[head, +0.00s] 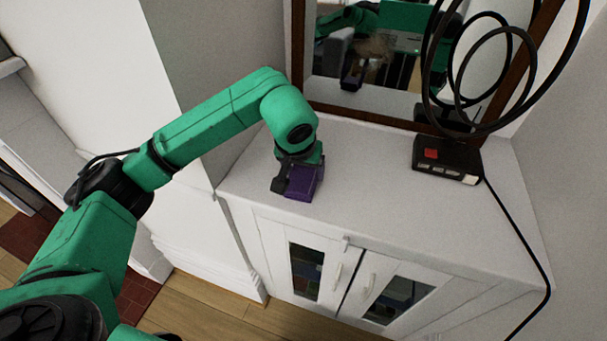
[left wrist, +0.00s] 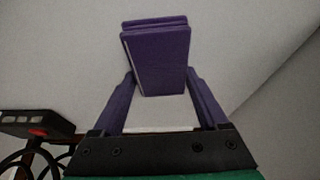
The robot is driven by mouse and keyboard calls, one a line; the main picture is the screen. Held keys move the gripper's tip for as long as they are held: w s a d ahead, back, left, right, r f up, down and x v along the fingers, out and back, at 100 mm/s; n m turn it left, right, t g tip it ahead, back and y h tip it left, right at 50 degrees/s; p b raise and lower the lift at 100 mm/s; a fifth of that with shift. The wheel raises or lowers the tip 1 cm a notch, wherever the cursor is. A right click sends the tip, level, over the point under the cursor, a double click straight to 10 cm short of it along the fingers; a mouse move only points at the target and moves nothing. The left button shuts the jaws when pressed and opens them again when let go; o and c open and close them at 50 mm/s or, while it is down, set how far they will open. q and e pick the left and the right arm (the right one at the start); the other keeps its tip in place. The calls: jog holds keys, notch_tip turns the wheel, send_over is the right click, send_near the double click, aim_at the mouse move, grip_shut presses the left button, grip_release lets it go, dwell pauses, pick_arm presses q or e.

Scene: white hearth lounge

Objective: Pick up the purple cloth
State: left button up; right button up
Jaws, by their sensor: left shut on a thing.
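The purple cloth (head: 304,186) looks like a small folded block at the front left part of the white cabinet top. My left gripper (head: 293,183) points down over it and is shut on it. In the left wrist view the cloth (left wrist: 157,58) sits between the two fingertips of my left gripper (left wrist: 162,88), with its folded layers beyond them. I cannot tell whether the cloth touches the cabinet top or hangs just above it. My right gripper is not in view.
The white cabinet (head: 400,178) has two glazed doors below. A black box with a red button (head: 447,158) stands at its back right, with black cable loops and a trailing cable. A wood-framed mirror (head: 385,60) stands behind. The middle of the top is clear.

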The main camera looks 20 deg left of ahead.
aim_at(304, 173)
pick_arm(q)
notch_tip(304, 173, up, 20)
jog(key=shift+r+p, duration=0.25)
jog(key=shift+p, duration=0.2)
